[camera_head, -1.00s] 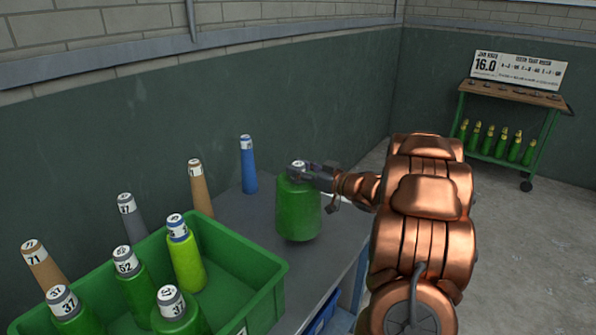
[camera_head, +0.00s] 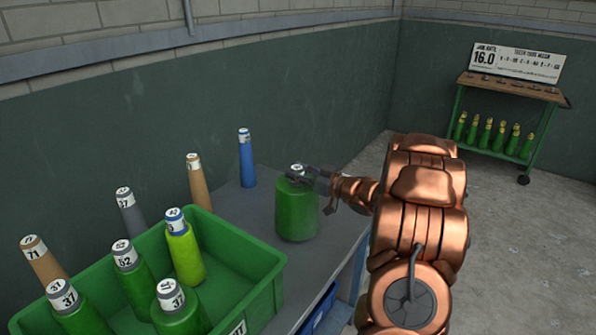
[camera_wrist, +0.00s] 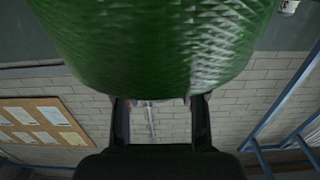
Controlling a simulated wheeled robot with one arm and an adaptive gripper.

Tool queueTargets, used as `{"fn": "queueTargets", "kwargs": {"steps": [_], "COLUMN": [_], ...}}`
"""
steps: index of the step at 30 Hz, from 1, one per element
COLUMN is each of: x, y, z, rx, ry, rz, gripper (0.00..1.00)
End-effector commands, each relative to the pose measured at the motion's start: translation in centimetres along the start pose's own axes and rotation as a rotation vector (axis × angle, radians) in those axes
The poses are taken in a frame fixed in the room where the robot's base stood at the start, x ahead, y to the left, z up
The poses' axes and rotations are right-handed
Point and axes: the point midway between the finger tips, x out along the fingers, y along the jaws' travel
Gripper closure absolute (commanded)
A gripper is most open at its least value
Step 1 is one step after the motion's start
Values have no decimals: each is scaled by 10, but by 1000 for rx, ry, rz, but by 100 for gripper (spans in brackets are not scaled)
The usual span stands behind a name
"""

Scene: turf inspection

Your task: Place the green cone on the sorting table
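The green cone (camera_head: 297,212) is a wide, rounded green package with a narrow pale top. It is upright over the grey sorting table (camera_head: 240,207) in the head view; I cannot tell whether its base touches the table. My gripper (camera_head: 300,177) comes in from the right and is shut on its narrow top. In the wrist view the textured green body (camera_wrist: 160,45) fills the upper part, with my gripper's two fingers (camera_wrist: 161,105) just below it; the grasped top is hidden there.
A green crate (camera_head: 265,278) at the lower left holds several green cones. Brown (camera_head: 197,183), grey (camera_head: 130,213) and blue (camera_head: 246,160) cones stand along the wall. A trolley (camera_head: 513,88) with green bottle-like items stands at the back right. Floor on the right is clear.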

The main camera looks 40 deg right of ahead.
Motion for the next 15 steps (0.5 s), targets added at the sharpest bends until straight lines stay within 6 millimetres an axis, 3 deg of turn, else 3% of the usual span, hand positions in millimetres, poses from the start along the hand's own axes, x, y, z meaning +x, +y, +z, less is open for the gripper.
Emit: {"fn": "queueTargets", "kwargs": {"steps": [7,15], "x": [0,0], "y": [0,0], "z": [-1,-1], "rx": [-1,0], "ry": [1,1], "rz": [0,0], "gripper": [34,34]}}
